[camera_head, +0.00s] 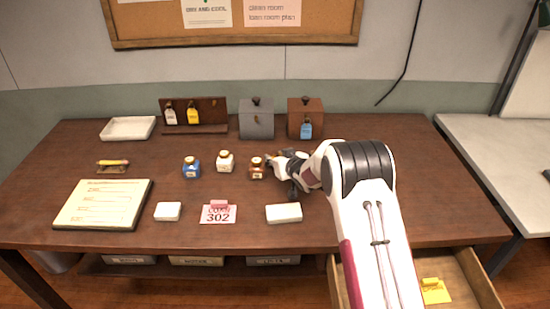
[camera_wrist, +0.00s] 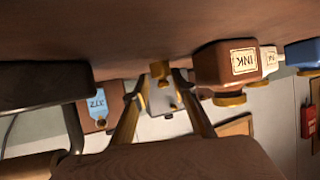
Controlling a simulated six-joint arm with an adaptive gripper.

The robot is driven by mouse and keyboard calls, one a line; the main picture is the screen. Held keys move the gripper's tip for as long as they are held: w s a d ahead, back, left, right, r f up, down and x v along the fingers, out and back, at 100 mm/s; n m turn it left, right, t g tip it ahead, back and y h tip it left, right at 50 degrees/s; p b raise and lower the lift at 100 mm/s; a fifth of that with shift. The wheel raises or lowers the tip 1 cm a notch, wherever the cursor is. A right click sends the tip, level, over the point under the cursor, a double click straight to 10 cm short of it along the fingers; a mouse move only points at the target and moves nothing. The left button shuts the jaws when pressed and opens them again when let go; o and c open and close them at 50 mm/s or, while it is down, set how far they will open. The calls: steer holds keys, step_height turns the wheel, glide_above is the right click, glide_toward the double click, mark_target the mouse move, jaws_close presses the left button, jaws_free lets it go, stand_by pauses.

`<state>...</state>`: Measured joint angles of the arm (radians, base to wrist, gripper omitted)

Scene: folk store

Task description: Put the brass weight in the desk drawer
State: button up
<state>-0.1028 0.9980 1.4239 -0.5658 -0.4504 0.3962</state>
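A small brass weight (camera_wrist: 160,74) stands on the desk in the wrist view, which is upside down. My gripper (camera_wrist: 162,84) points at it, with its fingers apart on either side of the weight's line. I cannot tell whether they touch it. In the head view my gripper (camera_head: 277,160) is low over the desk, just right of the brown ink bottle (camera_head: 256,168); the weight is mostly hidden there. The desk drawer (camera_head: 474,273) is pulled open at the front right, with a yellow card (camera_head: 434,290) inside. My forearm covers its left part.
The brown ink bottle (camera_wrist: 228,68) is close beside my gripper. Cream (camera_head: 225,161) and blue (camera_head: 192,168) bottles stand further left. Grey (camera_head: 257,122) and brown (camera_head: 304,116) boxes stand behind. A white block (camera_head: 284,213) lies in front. The desk's right part is clear.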

steer(key=shift+s+d+r, duration=0.25)
steer(key=shift+s+r, duration=0.05)
steer(key=shift+s, duration=0.3)
step_height(320, 180, up, 7)
steer(key=shift+s+r, duration=0.2)
steer(key=shift+s, duration=0.15)
steer(key=shift+d, duration=0.1)
steer(key=shift+r, duration=0.1)
